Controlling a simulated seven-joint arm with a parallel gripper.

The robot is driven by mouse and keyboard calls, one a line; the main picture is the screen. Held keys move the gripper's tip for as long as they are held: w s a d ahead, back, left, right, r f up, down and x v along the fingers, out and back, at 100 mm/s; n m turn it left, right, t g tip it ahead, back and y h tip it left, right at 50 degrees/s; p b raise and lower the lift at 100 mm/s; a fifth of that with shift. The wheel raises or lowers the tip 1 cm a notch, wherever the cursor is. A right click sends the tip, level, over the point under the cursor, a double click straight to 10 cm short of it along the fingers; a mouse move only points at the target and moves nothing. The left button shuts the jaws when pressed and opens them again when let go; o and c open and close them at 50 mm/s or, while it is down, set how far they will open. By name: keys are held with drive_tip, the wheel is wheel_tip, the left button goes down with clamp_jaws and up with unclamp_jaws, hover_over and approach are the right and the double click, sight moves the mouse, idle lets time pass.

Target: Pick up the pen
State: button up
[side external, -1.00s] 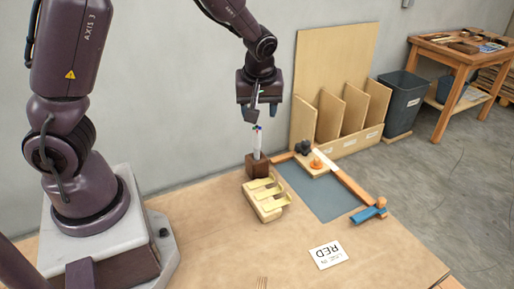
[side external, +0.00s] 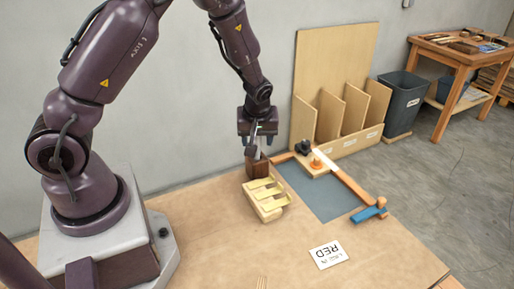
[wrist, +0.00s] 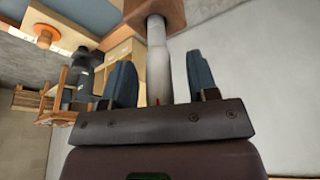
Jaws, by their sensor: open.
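The pen (side external: 263,142) is a pale, slim cylinder standing upright in a dark brown wooden block (side external: 257,167). In the wrist view the pen (wrist: 158,60) runs between the two blue-grey fingers of my gripper (wrist: 161,78), with the block (wrist: 155,12) at its far end. A gap shows between the pen and each finger. My gripper (side external: 259,150) is open and points down over the block, around the upper part of the pen. The pen's top is hidden by the gripper.
A pale wooden rack (side external: 266,208) with curved pieces stands just in front of the block. A grey-blue mat (side external: 318,193) with wooden edging, an orange-knobbed piece (side external: 317,163) and a blue clamp (side external: 368,214) lie to the right. A card marked RED (side external: 328,255) lies in front.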

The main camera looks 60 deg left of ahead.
drive_tip(key=shift+c, duration=0.3)
drive_tip(key=c, duration=0.8)
